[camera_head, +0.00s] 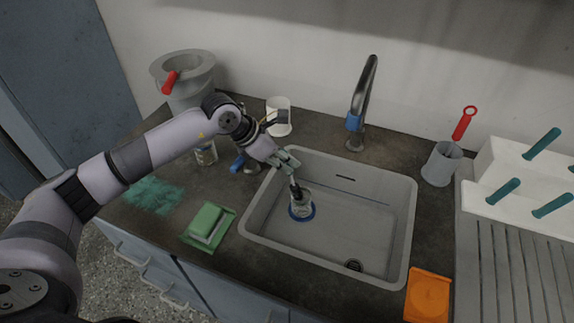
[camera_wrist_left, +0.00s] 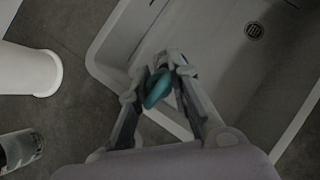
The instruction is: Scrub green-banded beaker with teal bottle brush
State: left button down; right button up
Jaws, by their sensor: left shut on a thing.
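My left gripper (camera_head: 288,160) is over the left part of the sink, shut on a teal handle, seen between the fingers in the left wrist view (camera_wrist_left: 158,88). A dark brush shaft (camera_head: 295,188) runs down from the gripper to the mouth of a clear glass beaker (camera_head: 302,209) in the sink. That beaker's band looks blue, not green. How deep the brush reaches inside is too small to tell. Another glass jar or beaker (camera_head: 206,154) stands on the counter left of the sink; it also shows in the wrist view (camera_wrist_left: 22,149), its band colour unclear. My right gripper is not in view.
The sink (camera_head: 350,252) has raised rims and a tap (camera_head: 366,90) behind it. A white cup (camera_head: 279,117) and a grey bucket (camera_head: 190,92) stand at the back left. A green sponge tray (camera_head: 194,240) lies in front; a grey cup (camera_head: 440,165) and teal pegs (camera_head: 502,191) are right.

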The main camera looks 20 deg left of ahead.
pick_arm(q)
jog(key=r, duration=0.4)
jog(key=s+a+r, duration=0.1)
jog(key=shift+r, duration=0.4)
jog(key=shift+r, duration=2.5)
